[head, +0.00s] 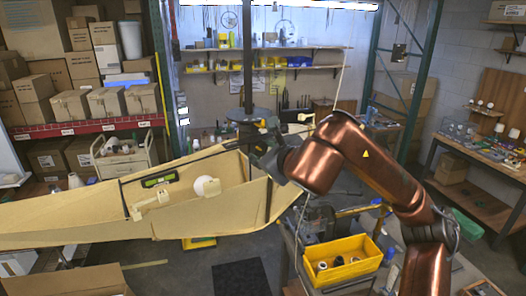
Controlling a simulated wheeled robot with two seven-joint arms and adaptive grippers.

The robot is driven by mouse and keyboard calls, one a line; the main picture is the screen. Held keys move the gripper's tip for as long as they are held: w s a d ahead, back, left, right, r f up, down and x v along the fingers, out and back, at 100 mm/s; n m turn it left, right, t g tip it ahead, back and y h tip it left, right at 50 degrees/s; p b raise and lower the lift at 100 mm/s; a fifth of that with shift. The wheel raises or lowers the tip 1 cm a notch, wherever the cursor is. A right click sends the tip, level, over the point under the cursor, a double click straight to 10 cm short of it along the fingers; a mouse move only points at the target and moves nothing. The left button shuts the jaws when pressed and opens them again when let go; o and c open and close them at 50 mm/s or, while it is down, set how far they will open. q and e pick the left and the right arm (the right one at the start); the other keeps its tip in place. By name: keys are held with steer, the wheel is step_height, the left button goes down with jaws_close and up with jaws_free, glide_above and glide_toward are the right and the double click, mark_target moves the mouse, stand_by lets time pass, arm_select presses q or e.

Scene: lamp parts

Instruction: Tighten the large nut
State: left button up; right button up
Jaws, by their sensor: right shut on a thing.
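A long beige lamp body (80,213) reaches from the left edge to the middle of the head view. Its open side shows a round white bulb (200,187) and a green part (160,179). A dark vertical pole (247,50) rises above it. A dark, wide ring that looks like the large nut (240,115) sits around the pole's lower end. My right gripper (257,132), on a copper arm from the right, is at this ring and shut on it. The fingertips are small and dark against the ring, so the exact contact is hard to see. My left gripper is out of view.
A yellow bin (342,272) with small parts stands on a bench below my right arm. Shelves of cardboard boxes (68,105) stand at the left. A wooden workbench (470,180) is at the right. A dark mat (240,277) lies on the open floor.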

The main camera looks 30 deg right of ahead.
stand_by(0.4)
steer(key=o, duration=1.2)
steer(key=shift+c, duration=0.2)
steer(key=v, duration=1.2)
steer(key=shift+a+f, duration=0.1)
